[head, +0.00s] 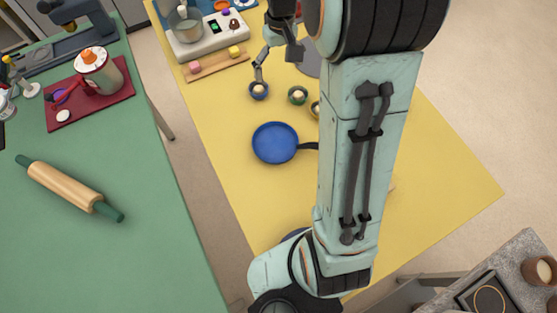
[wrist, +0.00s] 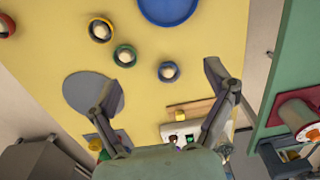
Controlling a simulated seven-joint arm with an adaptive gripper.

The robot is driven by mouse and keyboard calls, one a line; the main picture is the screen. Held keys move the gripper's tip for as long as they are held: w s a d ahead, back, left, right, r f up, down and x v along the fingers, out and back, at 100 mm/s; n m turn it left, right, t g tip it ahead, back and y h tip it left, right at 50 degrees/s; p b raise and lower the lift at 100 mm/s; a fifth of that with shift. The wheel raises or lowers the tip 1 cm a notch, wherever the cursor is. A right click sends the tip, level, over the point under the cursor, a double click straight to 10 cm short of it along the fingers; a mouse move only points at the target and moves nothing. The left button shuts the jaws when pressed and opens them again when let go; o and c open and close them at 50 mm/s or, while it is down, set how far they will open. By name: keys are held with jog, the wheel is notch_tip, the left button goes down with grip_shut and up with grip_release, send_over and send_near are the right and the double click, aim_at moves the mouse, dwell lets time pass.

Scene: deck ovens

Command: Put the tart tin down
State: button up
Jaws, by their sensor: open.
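Several small round tins, each with a pale filling, stand on the yellow table (head: 225,130). I cannot tell which is the task's tart tin. A blue one (head: 258,91) and a green one (head: 298,96) show in the head view, with another (head: 315,108) partly behind my arm. The wrist view shows the blue tin (wrist: 168,71), the green tin (wrist: 125,55), a yellow-rimmed tin (wrist: 101,30) and a red tin (wrist: 5,26). My gripper (head: 277,63) is open, its fingers spread wide in the wrist view (wrist: 160,78). Nothing is held. The blue tin appears between the fingertips; its distance is unclear.
A blue pan (head: 275,143) lies nearby, its handle partly behind my arm. A grey disc (wrist: 93,93) lies beside the tins. A wooden board (head: 217,64) with yellow and pink blocks and a machine (head: 208,36) stand farther back. A green table (head: 110,240) holds a rolling pin (head: 66,187).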

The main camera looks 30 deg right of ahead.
jog(key=s+a+r, duration=0.4)
jog(key=s+a, duration=0.3)
jog(key=s, duration=0.3)
jog(key=shift+a+r, duration=0.2)
jog(key=shift+n+y, duration=0.3)
jog(key=shift+n, duration=0.1)
jog(key=s+a, duration=0.1)
jog(key=s, duration=0.3)
jog(key=s+a+f, duration=0.1)
jog(key=s+a, duration=0.1)
jog(key=s, duration=0.2)
jog(key=s+a, duration=0.1)
jog(key=s, duration=0.3)
jog(key=shift+a+f, duration=0.15)
jog(key=shift+a, duration=0.05)
jog(key=shift+c, duration=1)
